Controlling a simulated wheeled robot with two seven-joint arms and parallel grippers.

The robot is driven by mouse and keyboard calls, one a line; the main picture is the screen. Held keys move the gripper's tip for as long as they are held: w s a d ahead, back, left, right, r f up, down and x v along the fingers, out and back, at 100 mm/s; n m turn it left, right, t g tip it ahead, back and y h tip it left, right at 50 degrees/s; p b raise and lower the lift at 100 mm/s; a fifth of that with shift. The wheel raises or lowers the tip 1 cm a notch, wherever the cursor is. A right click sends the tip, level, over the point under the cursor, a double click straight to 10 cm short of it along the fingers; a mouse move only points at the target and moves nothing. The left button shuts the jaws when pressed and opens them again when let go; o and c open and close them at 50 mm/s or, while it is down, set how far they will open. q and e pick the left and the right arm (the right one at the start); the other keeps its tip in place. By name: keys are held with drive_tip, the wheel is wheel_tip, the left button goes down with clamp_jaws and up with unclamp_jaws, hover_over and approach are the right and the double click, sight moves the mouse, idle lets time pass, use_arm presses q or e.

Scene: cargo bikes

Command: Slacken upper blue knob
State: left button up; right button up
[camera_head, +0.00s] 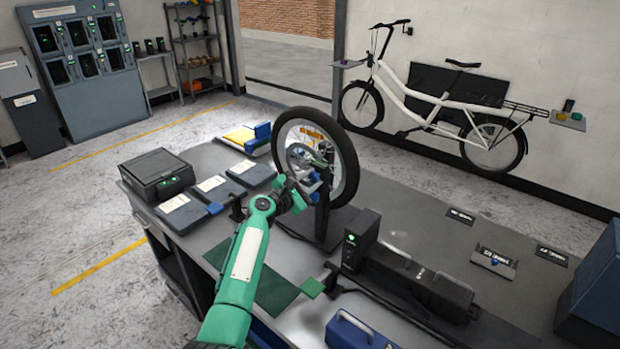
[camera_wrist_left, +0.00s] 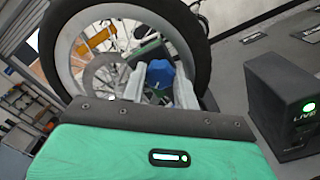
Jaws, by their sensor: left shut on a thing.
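A bicycle wheel (camera_head: 348,170) with a black tyre stands upright in a dark stand on the workbench. A blue knob (camera_wrist_left: 160,75) shows at the wheel's hub in the left wrist view, between the two light grey fingers of my left gripper (camera_wrist_left: 158,85). The fingers are shut on the knob. In the head view my left gripper (camera_head: 302,190) reaches the hub from the front left, and blue parts show beside it. The fingers hide much of the knob and hub there. My right gripper is not in view.
A black box (camera_head: 157,174) and several flat dark cases lie on the bench's left. A black unit with a green LIVE light (camera_wrist_left: 307,107) stands right of the wheel. A blue toolbox (camera_head: 352,333) is at the front. A white cargo bike (camera_head: 430,100) is by the wall.

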use_arm(q)
drive_tip(key=shift+f, duration=0.15)
idle(0.3)
drive_tip(key=o, duration=1)
drive_tip(key=shift+s+a, duration=0.1)
drive_tip(key=b+v, duration=0.2)
drive_tip(key=v, duration=1.1)
drive_tip(key=shift+s+a, duration=0.2)
drive_tip(key=shift+s, duration=0.05)
